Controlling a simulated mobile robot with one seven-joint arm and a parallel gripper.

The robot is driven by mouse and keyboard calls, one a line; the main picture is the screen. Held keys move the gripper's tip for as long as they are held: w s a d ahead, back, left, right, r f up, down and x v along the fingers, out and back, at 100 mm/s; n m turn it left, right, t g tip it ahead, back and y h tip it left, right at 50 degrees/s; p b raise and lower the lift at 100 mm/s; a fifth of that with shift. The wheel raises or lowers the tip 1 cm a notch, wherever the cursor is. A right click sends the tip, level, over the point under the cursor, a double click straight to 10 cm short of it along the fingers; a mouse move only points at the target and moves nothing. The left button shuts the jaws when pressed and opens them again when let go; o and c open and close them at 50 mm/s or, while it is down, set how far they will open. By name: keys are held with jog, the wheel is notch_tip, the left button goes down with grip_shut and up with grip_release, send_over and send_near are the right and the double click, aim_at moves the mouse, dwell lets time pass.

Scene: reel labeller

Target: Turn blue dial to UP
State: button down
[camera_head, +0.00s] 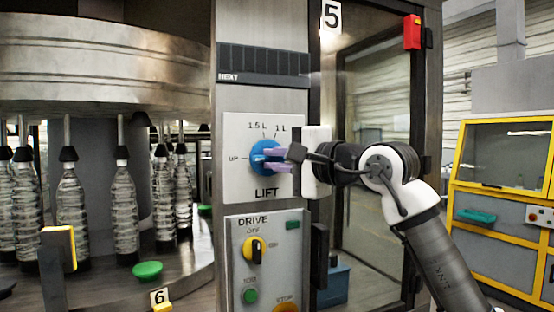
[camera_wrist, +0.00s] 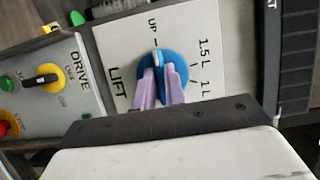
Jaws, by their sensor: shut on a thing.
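The blue dial (camera_head: 258,163) is on the white LIFT plate (camera_head: 236,190), with marks UP at its left, 1.5 L and 1 L above. It also shows in the wrist view (camera_wrist: 181,66). My gripper (camera_head: 277,160) reaches in from the right. Its two purple fingers (camera_wrist: 158,87) are shut on the dial's raised grip, one on each side. The grip's white-tipped end points close to the UP mark in the wrist view. The fingers hide part of the grip and the dial.
Below is the DRIVE panel (camera_head: 238,268) with a yellow-black switch (camera_head: 254,250), a green button (camera_head: 250,296) and a yellow stop control. Bottles (camera_head: 73,210) hang in the carousel at left. A glass door (camera_head: 375,150) with a red box (camera_head: 412,32) stands behind my arm.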

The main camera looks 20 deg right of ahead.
jog(key=c, duration=1.5)
grip_release()
jog(key=shift+o, duration=0.2)
jog(key=b+v, duration=0.4)
jog(key=v, duration=0.9)
jog(key=shift+s+d, duration=0.2)
jog(key=shift+s, duration=0.2)
